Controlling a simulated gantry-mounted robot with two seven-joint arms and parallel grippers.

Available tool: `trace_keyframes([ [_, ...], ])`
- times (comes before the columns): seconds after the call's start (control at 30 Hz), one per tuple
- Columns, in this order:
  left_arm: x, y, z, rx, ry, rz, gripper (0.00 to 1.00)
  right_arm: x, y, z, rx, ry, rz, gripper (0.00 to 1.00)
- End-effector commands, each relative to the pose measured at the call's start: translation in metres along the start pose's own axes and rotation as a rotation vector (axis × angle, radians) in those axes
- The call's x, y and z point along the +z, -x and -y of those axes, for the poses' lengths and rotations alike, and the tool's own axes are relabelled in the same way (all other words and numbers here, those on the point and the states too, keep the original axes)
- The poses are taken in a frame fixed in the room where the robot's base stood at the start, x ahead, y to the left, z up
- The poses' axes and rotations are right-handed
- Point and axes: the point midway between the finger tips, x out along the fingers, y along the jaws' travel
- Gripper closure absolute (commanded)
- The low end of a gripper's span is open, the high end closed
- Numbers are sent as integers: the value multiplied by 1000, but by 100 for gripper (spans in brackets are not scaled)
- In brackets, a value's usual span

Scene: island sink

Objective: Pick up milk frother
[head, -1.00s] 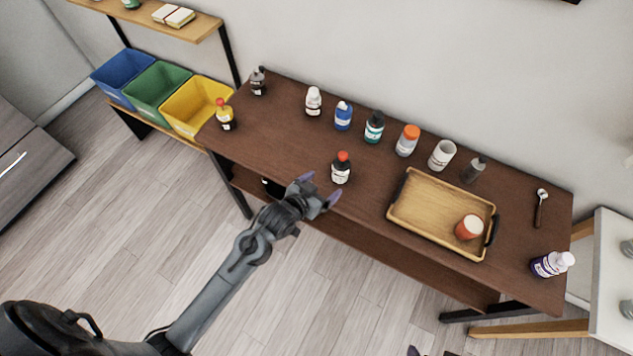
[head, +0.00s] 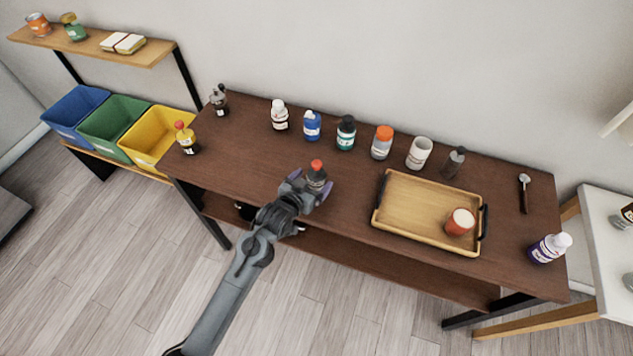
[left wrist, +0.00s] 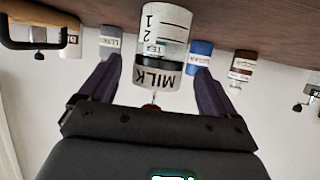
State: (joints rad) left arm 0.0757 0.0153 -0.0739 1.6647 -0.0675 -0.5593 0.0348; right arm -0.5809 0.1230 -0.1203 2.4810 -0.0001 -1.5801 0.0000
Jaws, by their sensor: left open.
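The milk frother (head: 316,178) is a small jar with a white lower part and a red knob, upright near the front edge of the brown table. In the left wrist view the frother (left wrist: 163,50) appears upside down, with a MILK label and measuring marks. My left gripper (head: 307,188) is open at the frother. In the left wrist view, its fingers stand on either side of the jar with gaps showing; I cannot tell how far they reach around it. My right gripper is not in view.
Several bottles and jars line the back of the brown table (head: 250,160). A wooden tray (head: 410,215) holding a red-sided jar (head: 460,221) lies to the right of the frother. Table space left of the frother is clear.

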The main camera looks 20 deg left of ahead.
Motion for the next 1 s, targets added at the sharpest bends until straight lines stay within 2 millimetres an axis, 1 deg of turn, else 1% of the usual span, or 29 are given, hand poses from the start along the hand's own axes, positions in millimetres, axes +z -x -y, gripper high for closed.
trace_keyframes([
  [0.2,2,-28,-2,0,0,0,9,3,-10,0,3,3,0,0],
  [0.33,2,-42,-2,0,1,0,9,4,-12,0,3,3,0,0],
  [0.47,1,-47,-2,0,0,-1,9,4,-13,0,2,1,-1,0],
  [0.67,1,-47,-2,0,0,0,9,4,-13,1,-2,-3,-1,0],
  [0.77,1,-47,-2,0,0,0,22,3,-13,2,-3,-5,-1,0],
  [1.0,1,-47,-2,0,0,0,58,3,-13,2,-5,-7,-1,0],
])
